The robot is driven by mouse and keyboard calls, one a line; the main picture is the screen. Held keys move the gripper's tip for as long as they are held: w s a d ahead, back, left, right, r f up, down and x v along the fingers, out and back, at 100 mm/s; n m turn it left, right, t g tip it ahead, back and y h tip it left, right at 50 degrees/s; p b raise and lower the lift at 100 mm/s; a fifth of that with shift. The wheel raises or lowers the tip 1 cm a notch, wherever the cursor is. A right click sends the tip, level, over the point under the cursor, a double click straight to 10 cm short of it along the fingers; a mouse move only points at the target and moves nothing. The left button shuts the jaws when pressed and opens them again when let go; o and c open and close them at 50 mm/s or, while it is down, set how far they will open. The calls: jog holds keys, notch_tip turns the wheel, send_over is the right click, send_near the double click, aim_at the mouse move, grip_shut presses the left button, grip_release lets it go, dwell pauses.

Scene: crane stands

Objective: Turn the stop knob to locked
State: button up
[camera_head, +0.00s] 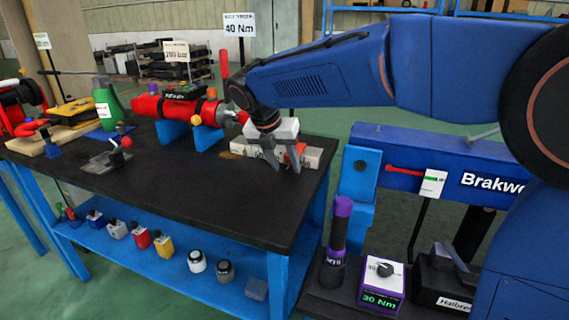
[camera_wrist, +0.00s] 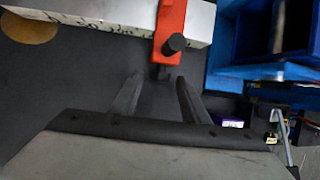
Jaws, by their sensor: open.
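The stop knob (camera_wrist: 174,44) is a small black cylinder on the orange-red stop block (camera_wrist: 172,18) in the wrist view. The block sits across a white scale bar (camera_wrist: 115,15) on the dark bench. In the head view the stop block (camera_head: 301,148) shows partly behind my fingers, and I cannot make out the knob. My gripper (camera_wrist: 157,77) is open and empty. Its fingertips are just short of the knob in the wrist view, with a gap between. In the head view my gripper (camera_head: 286,169) hangs low at the bar near the bench's right end.
A red cylinder unit (camera_head: 180,108) on blue supports lies left of my gripper. A clamp with a red ball (camera_head: 110,155) stands further left. The black bench top (camera_head: 220,195) is clear in front. A blue Brakwell frame (camera_head: 450,170) stands to the right.

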grip_shut()
jog(key=y, duration=0.1)
jog(key=t+y, duration=0.1)
jog(key=y, duration=0.1)
jog(key=shift+s+d+m, duration=0.15)
jog(key=shift+d+m, duration=0.25)
jog(key=shift+s+d+f+m+t+y, duration=0.15)
jog(key=shift+t+y, duration=0.1)
jog(key=shift+y, duration=0.3)
jog(key=shift+w+r+m+t+y, duration=0.1)
jog(key=shift+t+y, duration=0.1)
jog(key=shift+y, duration=0.3)
jog(key=shift+s+d+f+m+t+y, duration=0.15)
jog(key=shift+t+y, duration=0.1)
jog(key=shift+y, duration=0.3)
jog(key=shift+w+r, duration=0.1)
grip_release()
